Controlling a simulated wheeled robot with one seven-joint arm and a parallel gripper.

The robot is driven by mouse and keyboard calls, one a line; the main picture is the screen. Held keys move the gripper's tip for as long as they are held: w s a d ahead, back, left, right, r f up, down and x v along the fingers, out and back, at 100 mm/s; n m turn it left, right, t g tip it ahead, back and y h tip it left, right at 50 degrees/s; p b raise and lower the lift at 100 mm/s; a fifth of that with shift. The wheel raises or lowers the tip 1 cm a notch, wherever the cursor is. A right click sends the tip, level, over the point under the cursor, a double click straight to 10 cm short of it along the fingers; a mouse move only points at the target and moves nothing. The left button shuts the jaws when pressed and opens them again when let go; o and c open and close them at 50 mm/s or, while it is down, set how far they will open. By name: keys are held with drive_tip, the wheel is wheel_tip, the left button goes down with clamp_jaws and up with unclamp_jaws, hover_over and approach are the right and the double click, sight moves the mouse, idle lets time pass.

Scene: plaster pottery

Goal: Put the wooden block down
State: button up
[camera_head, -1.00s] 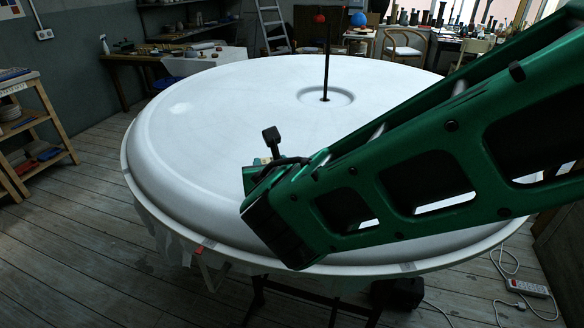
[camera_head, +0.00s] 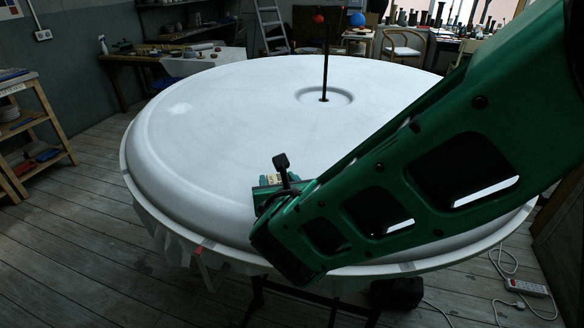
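My green arm reaches in from the right over a large round white plaster form (camera_head: 215,120). The end of my arm is over the near part of the form, with a dark upright piece on it. Beside this piece a small pale, light-brown patch (camera_head: 273,180) shows among green parts; I cannot tell if it is the wooden block. My gripper's fingertips are hidden behind the arm, so I cannot see whether they are open or shut, or what they hold.
The form's left and far surface is clear. A wooden shelf (camera_head: 38,120) stands at left. A power strip (camera_head: 526,288) and cables lie on the floor at right.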

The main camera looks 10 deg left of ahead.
drive_tip(key=shift+o, duration=0.8)
drive_tip(key=shift+r, duration=0.2)
drive_tip(key=v, duration=1.2)
drive_tip(key=shift+f, duration=0.15)
